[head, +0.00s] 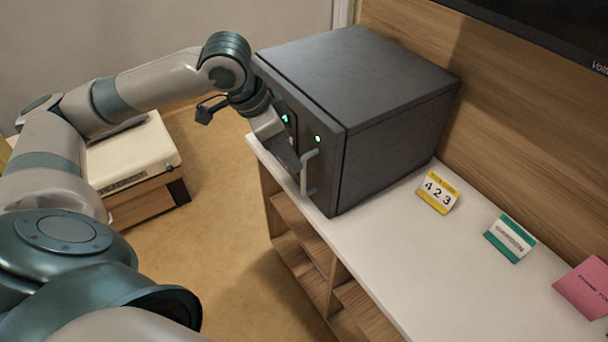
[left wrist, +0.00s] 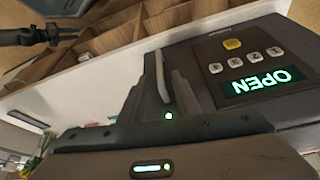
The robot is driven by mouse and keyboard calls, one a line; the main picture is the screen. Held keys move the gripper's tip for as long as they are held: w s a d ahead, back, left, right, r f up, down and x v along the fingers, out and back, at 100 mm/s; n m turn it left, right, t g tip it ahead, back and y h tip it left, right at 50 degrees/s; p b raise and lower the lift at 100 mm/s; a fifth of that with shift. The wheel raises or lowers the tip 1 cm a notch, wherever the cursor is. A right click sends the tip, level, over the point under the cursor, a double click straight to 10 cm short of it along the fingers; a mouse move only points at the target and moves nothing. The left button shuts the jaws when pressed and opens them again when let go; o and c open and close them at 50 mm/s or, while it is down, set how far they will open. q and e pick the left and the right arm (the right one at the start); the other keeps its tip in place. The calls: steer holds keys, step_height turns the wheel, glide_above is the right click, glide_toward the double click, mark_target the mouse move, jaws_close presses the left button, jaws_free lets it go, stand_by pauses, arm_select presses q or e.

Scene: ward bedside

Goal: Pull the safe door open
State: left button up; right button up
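The dark grey safe (head: 355,100) stands on a white counter. Its door (head: 325,165) looks flush with the body. The light grey bar handle (head: 309,172) is on the door front and shows in the left wrist view too (left wrist: 161,75). The display (left wrist: 264,81) reads OPEN, upside down in that view. My left gripper (head: 297,164) is at the door front, beside the handle. In the left wrist view the handle runs between its two fingers (left wrist: 160,90). Whether they press on it is unclear.
Cards stand on the counter right of the safe: a yellow-and-white 423 card (head: 437,193), a green-and-white one (head: 510,238) and a pink one (head: 585,287). Open wooden shelves (head: 305,240) are below the counter. A cream-topped cabinet (head: 130,155) stands left. The floor (head: 225,220) between is clear.

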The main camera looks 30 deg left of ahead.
arm_select(q)
glide_toward(304, 191)
steer(key=w+f, duration=0.1)
steer(key=w+d+f, duration=0.1)
steer(key=f, duration=0.1)
steer(key=w+f, duration=0.1)
steer(key=shift+w+d+f, duration=0.25)
steer(key=shift+w+f, duration=0.1)
steer(key=shift+c, duration=0.6)
